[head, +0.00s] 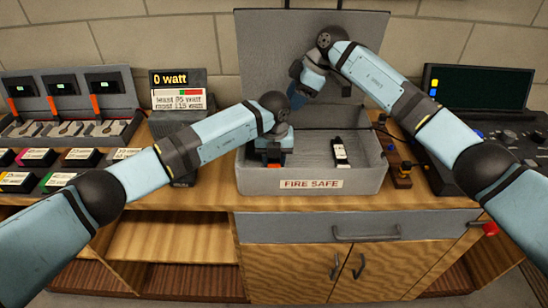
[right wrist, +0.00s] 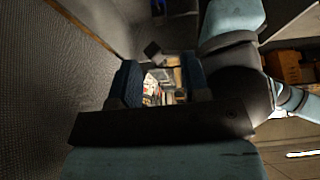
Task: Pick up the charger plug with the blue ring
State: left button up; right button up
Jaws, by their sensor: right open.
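I cannot clearly make out the charger plug with the blue ring. Brown blocks with small dark upright parts (head: 403,175) stand just right of the grey safe box, too small to tell any ring. My right gripper (head: 297,96) is in front of the raised lid, above the left part of the box, pointing down. In the right wrist view its blue fingers (right wrist: 160,82) are apart, with nothing visibly held. My left gripper (head: 272,158) points down into the left side of the box. A small orange patch shows beneath it; its fingers are not clear.
The grey box (head: 355,183) marked FIRE SAFE has its lid (head: 262,60) open and holds a black-and-white pack (head: 340,152). A charger (head: 65,95) with displays and labelled packs (head: 75,180) stand at left. A watt display (head: 178,90) stands behind. A dark monitor (head: 480,90) is at right.

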jog(key=shift+o, duration=0.8)
jog(key=shift+d+x, duration=0.15)
jog(key=shift+x, duration=2.7)
jog(key=shift+d+x, duration=0.1)
jog(key=shift+x, duration=2.75)
jog(key=shift+f, duration=0.15)
grip_shut()
